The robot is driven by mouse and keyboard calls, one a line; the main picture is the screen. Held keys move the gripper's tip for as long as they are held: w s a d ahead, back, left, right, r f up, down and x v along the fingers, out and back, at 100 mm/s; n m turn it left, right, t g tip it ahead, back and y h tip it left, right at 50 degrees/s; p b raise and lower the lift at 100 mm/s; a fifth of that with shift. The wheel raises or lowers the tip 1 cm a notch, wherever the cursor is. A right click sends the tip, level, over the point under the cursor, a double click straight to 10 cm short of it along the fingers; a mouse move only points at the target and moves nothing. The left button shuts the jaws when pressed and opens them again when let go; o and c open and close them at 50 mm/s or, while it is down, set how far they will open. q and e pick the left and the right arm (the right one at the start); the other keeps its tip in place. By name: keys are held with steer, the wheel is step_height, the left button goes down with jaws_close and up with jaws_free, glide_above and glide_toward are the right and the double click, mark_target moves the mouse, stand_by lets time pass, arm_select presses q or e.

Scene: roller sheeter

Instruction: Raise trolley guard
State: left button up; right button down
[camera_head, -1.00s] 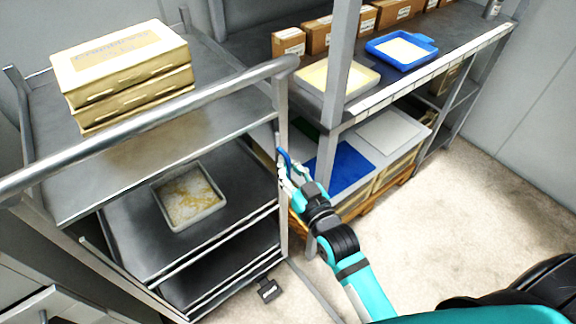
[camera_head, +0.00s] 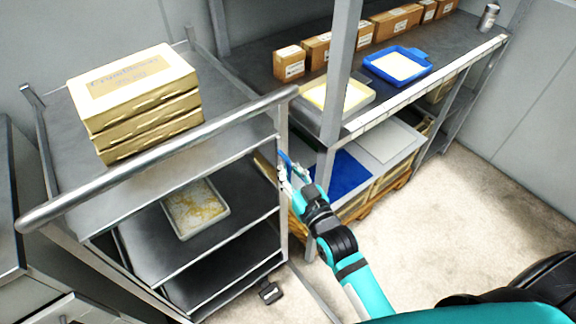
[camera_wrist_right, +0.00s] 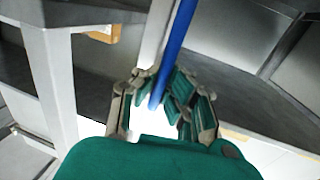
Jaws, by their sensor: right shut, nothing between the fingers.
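A steel trolley stands at the left in the head view, with a round top rail (camera_head: 240,118) and several shelves. A thin blue bar (camera_head: 284,158) shows beside its right post (camera_head: 283,190); it also shows in the right wrist view (camera_wrist_right: 177,45). I cannot tell whether this bar is the trolley guard. My right gripper (camera_head: 292,171) is at the bar, beside the post. In the right wrist view the gripper (camera_wrist_right: 160,92) has its fingers close around the bar's lower end, but it is shut with nothing held. My left gripper is not in view.
Three stacked cartons (camera_head: 140,125) lie on the trolley top, and a pale tray (camera_head: 196,207) on a lower shelf. Floor (camera_head: 430,230) at right is clear.

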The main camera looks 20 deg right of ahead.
steer(key=shift+r, duration=0.3)
steer(key=c, duration=1.4)
jaws_free()
steer(key=shift+s, duration=0.1)
steer(key=shift+s+d+f, duration=0.1)
steer(key=shift+s+f, duration=0.05)
steer(key=shift+s, duration=0.35)
steer(key=s, duration=0.3)
steer(key=s+d, duration=0.1)
steer(key=s, duration=0.7)
steer(key=shift+d, duration=0.3)
